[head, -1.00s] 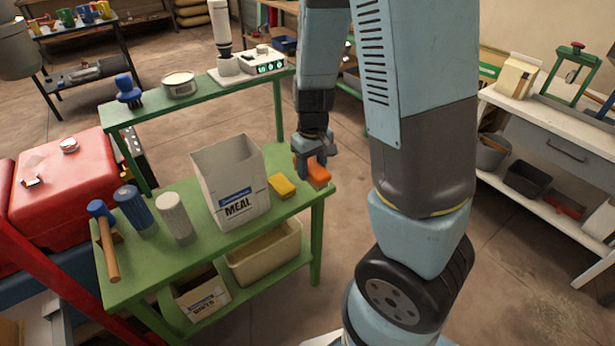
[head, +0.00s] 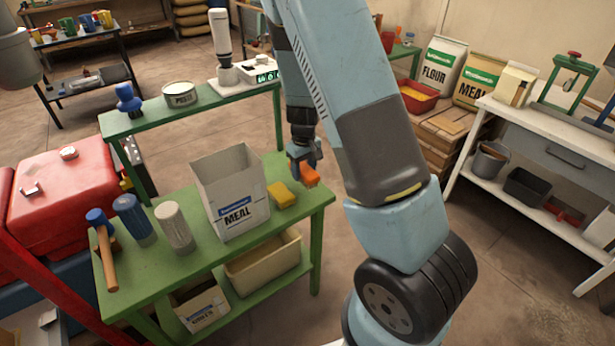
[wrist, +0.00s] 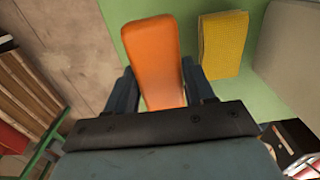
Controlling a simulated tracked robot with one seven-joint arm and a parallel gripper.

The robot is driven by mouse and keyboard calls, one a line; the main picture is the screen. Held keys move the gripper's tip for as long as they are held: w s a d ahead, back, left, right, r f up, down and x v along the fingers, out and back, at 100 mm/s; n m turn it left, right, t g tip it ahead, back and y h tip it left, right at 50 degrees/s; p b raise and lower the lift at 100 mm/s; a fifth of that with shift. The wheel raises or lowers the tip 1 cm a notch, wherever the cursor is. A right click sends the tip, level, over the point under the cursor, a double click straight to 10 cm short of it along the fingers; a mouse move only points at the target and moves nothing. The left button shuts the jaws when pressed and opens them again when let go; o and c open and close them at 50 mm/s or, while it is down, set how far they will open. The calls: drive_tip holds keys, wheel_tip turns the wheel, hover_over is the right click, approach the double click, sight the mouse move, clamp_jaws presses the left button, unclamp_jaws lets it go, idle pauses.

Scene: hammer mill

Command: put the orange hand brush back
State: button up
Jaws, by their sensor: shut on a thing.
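The orange hand brush (head: 309,176) is in my gripper (head: 303,167), at the right end of the green bench (head: 318,196). In the wrist view the orange brush (wrist: 155,60) stands out between my two dark fingers (wrist: 160,92), which are shut on it. Whether the brush touches the bench top or hangs just above it I cannot tell. A yellow sponge-like block (head: 281,195) lies on the bench just left of the brush; it also shows in the wrist view (wrist: 222,45).
An open meal box (head: 232,190) stands left of the yellow block. Two cylinders and a blue-headed hammer (head: 106,255) are further left. A raised green shelf (head: 200,100) holds a tin and a scale. A white bench (head: 530,120) stands at the right, with floor between.

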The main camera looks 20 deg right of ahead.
drive_tip(key=shift+w+f, duration=0.65)
drive_tip(key=shift+f, duration=0.15)
wheel_tip(320, 180, down, 3)
drive_tip(key=shift+w+f, duration=0.1)
drive_tip(key=shift+c, duration=0.3)
drive_tip(key=o, duration=1)
